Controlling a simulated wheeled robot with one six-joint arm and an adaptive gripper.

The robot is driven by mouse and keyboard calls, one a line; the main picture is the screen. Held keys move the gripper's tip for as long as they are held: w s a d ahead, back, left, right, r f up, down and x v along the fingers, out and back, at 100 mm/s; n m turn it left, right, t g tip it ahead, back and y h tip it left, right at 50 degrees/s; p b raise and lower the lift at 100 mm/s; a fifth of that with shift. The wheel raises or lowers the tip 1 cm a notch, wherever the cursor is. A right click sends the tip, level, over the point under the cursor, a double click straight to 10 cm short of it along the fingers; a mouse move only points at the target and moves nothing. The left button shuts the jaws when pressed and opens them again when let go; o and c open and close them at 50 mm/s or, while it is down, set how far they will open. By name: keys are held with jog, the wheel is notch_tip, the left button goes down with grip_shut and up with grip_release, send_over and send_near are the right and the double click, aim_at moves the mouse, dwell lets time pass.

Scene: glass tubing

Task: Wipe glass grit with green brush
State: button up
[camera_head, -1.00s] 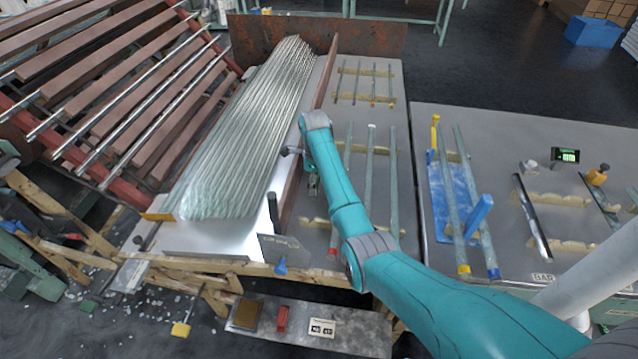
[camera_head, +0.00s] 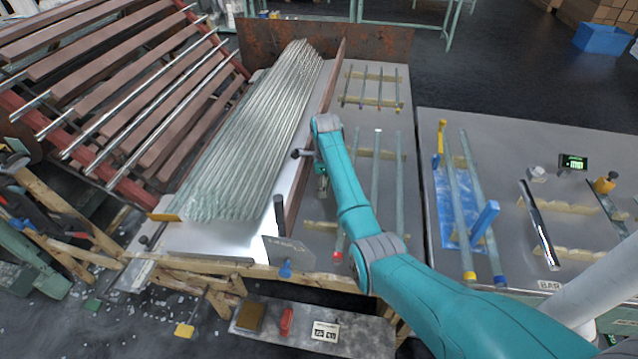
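My gripper (camera_head: 322,187) points down over the table, just right of the long brown upright strip and left of the short rods. It is small and partly hidden by my wrist; whether its fingers are apart or hold anything is unclear. A small green block (camera_head: 92,305), which may be the green brush, lies on the floor at lower left, well away from my gripper. Pale glass fragments (camera_head: 150,295) are scattered on the floor around the wooden trestle. Grit on the table itself is too small to make out.
A stack of glass tubes (camera_head: 255,135) covers the table's left side. A brown strip (camera_head: 325,95) stands right of it. Short rods (camera_head: 375,185) lie on yellowish supports. A yellow-headed tool (camera_head: 185,330) and a red block (camera_head: 286,322) are low in front. A second table (camera_head: 500,140) stands right.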

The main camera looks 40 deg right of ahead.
jog(key=shift+s+d+f, duration=0.35)
jog(key=shift+s+d, duration=0.1)
jog(key=shift+s, duration=0.2)
jog(key=shift+d+r, duration=0.1)
jog(key=shift+r, duration=0.4)
notch_tip(320, 180, up, 3)
jog(key=shift+s+d+f, duration=0.1)
jog(key=shift+s+d, duration=0.05)
notch_tip(320, 180, up, 2)
jog(key=shift+r, duration=0.1)
jog(key=shift+a+r, duration=0.25)
jog(key=shift+w+r, duration=0.1)
jog(key=shift+w, duration=0.1)
